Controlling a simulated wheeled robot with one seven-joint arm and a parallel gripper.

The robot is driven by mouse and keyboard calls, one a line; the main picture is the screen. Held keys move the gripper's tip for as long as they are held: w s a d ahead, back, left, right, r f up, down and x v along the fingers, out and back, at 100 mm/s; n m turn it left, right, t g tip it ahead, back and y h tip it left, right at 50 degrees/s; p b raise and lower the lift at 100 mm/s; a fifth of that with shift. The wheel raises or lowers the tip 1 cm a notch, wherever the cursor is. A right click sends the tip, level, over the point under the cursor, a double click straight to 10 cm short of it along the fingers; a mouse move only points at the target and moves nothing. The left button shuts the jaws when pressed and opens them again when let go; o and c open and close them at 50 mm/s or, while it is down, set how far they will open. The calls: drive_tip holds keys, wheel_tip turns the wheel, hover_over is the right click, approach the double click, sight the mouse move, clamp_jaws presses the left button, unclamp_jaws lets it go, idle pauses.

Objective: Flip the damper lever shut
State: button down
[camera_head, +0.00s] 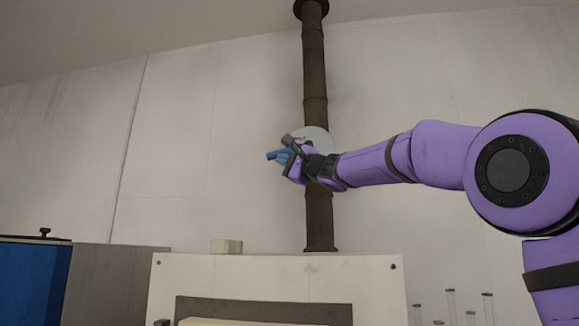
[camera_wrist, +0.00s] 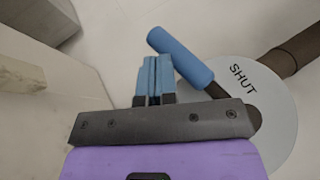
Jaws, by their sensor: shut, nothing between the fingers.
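The damper lever has a blue cylindrical grip (camera_wrist: 180,55) on a dark arm over a pale round plate (camera_wrist: 275,125). The plate also shows on the pipe in the head view (camera_head: 318,135). The word SHUT is printed on the plate, just right of the lever arm; other markings are hidden. My gripper (camera_wrist: 153,68) is shut and empty, its blue fingers just left of the grip; whether they touch it I cannot tell. In the head view my gripper (camera_head: 282,155) is in front of the pipe and covers part of the plate; the grip is hard to separate from my fingers.
A dark vertical pipe (camera_head: 316,75) runs down the pale wall to a white cabinet (camera_head: 230,280). A small pale block (camera_head: 226,246) lies on the cabinet's top. A blue box (camera_head: 33,280) stands at lower left, several thin rods at lower right. The wall left of the pipe is clear.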

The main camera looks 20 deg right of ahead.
drive_tip(key=shift+w+a+r, duration=0.2)
drive_tip(key=shift+a+r, duration=0.2)
drive_tip(key=shift+r, duration=0.55)
